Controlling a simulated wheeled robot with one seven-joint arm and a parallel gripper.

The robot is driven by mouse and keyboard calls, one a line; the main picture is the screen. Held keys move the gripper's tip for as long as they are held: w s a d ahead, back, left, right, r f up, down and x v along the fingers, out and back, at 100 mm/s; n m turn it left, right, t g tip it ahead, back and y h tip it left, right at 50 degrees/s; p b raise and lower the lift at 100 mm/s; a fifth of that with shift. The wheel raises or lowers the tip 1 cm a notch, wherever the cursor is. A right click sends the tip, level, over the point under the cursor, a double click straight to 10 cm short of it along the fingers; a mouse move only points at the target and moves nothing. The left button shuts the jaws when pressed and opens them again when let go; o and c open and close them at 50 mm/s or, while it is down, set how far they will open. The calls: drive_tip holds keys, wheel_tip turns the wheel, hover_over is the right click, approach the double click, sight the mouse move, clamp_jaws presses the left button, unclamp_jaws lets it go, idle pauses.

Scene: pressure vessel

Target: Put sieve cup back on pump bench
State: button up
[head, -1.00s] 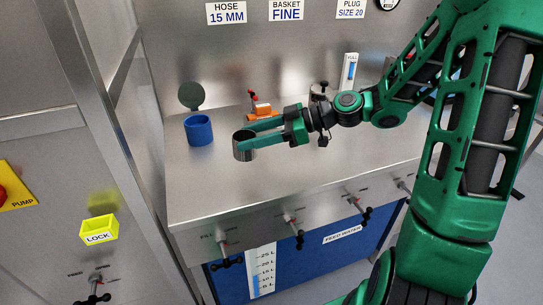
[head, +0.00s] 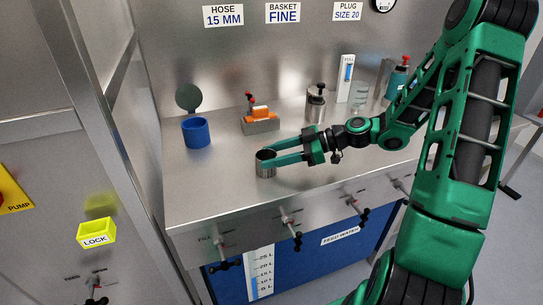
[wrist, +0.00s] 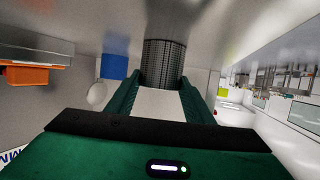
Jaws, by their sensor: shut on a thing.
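The sieve cup (head: 265,167) is a small dark metal cylinder with an open top, and its mesh wall shows in the wrist view (wrist: 164,62). My gripper (head: 270,161) is shut on it, with one green finger on each side. The cup is upright over the front middle of the pump bench (head: 215,190). Its base is at or very near the bench top; I cannot tell whether it touches.
A blue cup (head: 196,134) with a round lid behind it stands at the left. An orange-topped block (head: 260,122) and a metal canister (head: 315,105) stand behind my gripper. Valve handles (head: 288,222) line the bench front. The front left of the bench is clear.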

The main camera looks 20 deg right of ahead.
drive_tip(key=shift+f, duration=0.1)
drive_tip(key=o, duration=1.1)
drive_tip(key=shift+o, duration=0.2)
